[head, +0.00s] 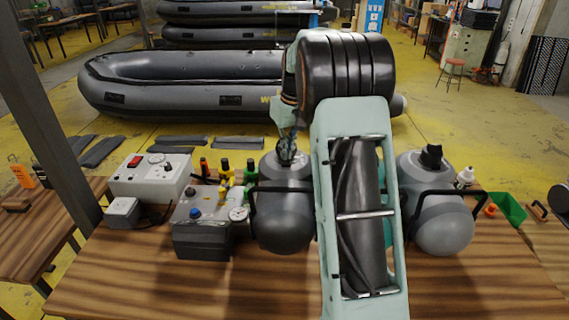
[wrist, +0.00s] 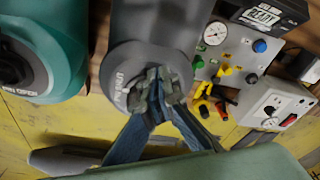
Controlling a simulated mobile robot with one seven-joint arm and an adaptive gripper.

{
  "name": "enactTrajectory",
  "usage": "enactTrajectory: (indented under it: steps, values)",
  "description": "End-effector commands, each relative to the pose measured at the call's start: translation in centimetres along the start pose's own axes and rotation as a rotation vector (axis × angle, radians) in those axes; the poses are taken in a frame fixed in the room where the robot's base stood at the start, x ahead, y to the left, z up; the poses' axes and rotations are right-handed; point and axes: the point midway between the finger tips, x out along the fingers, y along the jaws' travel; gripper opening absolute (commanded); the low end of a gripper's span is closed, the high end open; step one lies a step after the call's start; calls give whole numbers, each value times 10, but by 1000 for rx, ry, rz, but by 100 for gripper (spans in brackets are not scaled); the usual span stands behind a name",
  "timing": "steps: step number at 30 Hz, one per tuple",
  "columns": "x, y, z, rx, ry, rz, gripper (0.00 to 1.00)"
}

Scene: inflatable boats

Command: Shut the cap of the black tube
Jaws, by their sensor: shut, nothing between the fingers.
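I cannot pick out for certain a black tube with a cap. My gripper (head: 286,157) is shut and empty at the top of a dark grey tank (head: 284,226). In the wrist view, the closed fingers (wrist: 157,88) lie over the end of this tank (wrist: 160,28) and hide its neck. I cannot tell whether they touch it. A small black piece with a red top (head: 204,168) stands left of the tank, beside yellow and green ones. Whether any cap is open cannot be seen.
A teal tank (wrist: 45,55) is next to the grey one, mostly behind my arm in the head view. A lighter grey tank (head: 443,232) stands right. Gauge boxes (head: 200,213) sit left. The wooden table's (head: 130,285) front is clear.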

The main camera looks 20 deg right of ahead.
Motion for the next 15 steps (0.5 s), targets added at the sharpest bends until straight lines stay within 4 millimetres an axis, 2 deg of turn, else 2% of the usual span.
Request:
enactTrajectory:
  steps: [15]
  values:
    - [-4,9,-18,0,0,0,0]
